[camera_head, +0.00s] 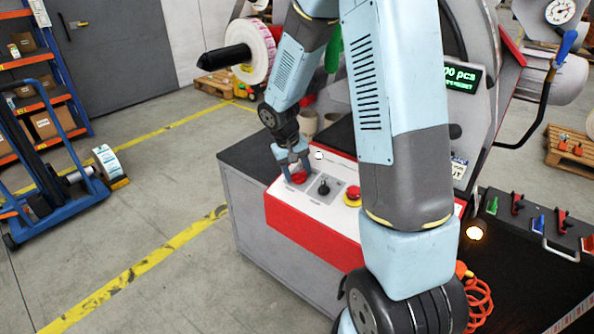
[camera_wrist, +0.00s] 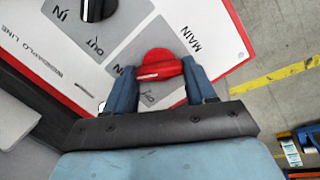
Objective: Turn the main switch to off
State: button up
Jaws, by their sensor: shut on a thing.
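The main switch is a red knob (camera_head: 299,177) on the left of the white-topped control panel (camera_head: 335,215). In the wrist view the red knob (camera_wrist: 160,62) sits on a grey plate by the word MAIN, with a white mark on its near left part. My gripper (camera_head: 293,163) reaches down onto it from above. In the wrist view my blue fingers (camera_wrist: 158,72) stand on either side of the knob and are shut on it. The fingers partly cover the plate's position lettering, so I cannot tell which position the mark points to.
A black selector knob (camera_head: 323,187) sits just right of the main switch, and a red emergency button (camera_head: 352,194) on a yellow base lies beyond it. A lit green display (camera_head: 462,76) shows on the machine. A blue trolley (camera_head: 60,160) stands on the floor at left.

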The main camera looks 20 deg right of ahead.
jog(key=shift+c, duration=1.1)
jog(key=n, duration=0.5)
jog(key=shift+a+h, duration=0.15)
jog(key=shift+h, duration=0.15)
jog(key=n, duration=0.6)
jog(key=shift+a+n+t+h, duration=0.1)
jog(key=shift+n+t+h, duration=0.2)
jog(key=shift+n+t, duration=0.1)
jog(key=o, duration=1)
jog(key=shift+s, duration=0.1)
jog(key=shift+o, duration=0.2)
jog(key=v, duration=1.3)
jog(key=shift+a+r, duration=0.2)
jog(key=shift+r, duration=0.1)
